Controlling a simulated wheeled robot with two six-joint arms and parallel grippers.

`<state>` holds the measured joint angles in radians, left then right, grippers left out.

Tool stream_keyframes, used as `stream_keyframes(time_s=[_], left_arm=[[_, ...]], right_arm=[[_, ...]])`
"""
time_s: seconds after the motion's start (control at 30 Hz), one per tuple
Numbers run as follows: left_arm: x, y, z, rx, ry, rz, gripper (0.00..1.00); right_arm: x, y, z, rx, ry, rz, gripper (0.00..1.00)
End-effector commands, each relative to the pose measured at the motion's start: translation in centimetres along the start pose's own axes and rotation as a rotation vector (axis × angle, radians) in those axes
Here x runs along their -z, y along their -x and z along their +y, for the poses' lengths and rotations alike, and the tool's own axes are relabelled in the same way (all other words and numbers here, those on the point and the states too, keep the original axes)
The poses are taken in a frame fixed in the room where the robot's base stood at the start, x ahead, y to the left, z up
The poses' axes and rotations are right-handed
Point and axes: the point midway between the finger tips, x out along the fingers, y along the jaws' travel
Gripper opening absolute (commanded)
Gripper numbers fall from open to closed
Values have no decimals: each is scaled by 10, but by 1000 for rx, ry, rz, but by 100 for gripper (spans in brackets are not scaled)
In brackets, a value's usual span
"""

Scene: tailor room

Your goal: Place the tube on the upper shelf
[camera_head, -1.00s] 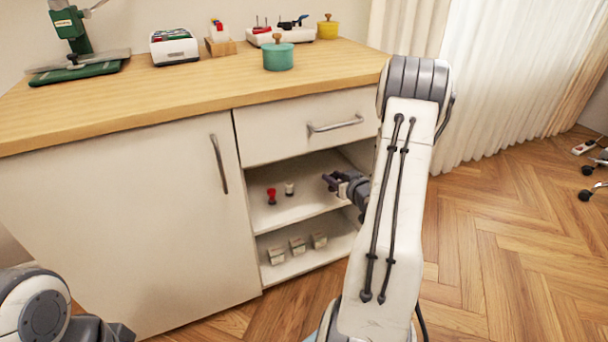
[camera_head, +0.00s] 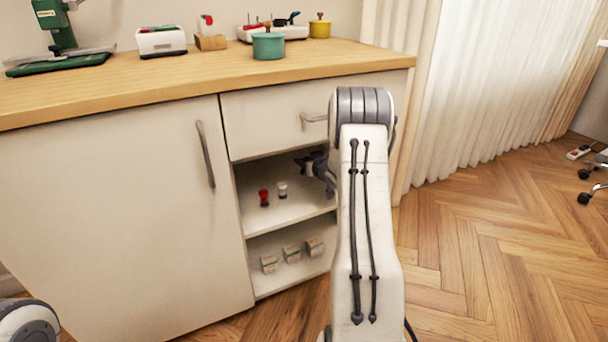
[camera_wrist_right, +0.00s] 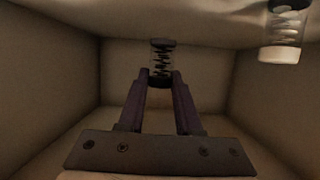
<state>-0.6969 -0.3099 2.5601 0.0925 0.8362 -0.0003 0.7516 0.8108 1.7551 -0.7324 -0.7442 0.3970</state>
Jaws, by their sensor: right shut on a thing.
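My right gripper (camera_head: 307,164) reaches into the upper compartment of the open cabinet, above and right of the two tubes standing there. In the right wrist view it (camera_wrist_right: 160,85) is shut on a small clear tube (camera_wrist_right: 161,60) with dark ends and a dark coil pattern. I cannot tell whether this tube touches the shelf. The upper shelf (camera_head: 290,214) holds a red-topped tube (camera_head: 264,197) and a white-topped tube (camera_head: 282,190). A white-ended tube (camera_wrist_right: 283,35) also shows in the right wrist view. My left gripper is out of view.
The lower shelf (camera_head: 275,283) holds several small boxes (camera_head: 291,253). A closed drawer (camera_head: 262,125) is above the compartment and a closed door (camera_head: 110,200) is to its left. A teal pot (camera_head: 268,46) stands on the countertop (camera_head: 190,75). The compartment's right side is hidden by my arm.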

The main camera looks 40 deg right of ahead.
Motion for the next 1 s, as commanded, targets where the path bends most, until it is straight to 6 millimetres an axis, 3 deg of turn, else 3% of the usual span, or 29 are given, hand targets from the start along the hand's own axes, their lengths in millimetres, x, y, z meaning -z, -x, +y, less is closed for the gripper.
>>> stream_keyframes(time_s=[0.2,0.67,0.7,0.77,1.0], left_arm=[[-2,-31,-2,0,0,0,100],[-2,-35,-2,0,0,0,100],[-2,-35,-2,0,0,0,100],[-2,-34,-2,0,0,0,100],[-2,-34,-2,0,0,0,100]], right_arm=[[-34,-13,0,1,0,1,0],[-34,-16,0,0,0,0,0],[-34,-16,0,0,0,0,37],[-34,-16,0,0,0,0,60],[-34,-16,0,0,0,0,63]])
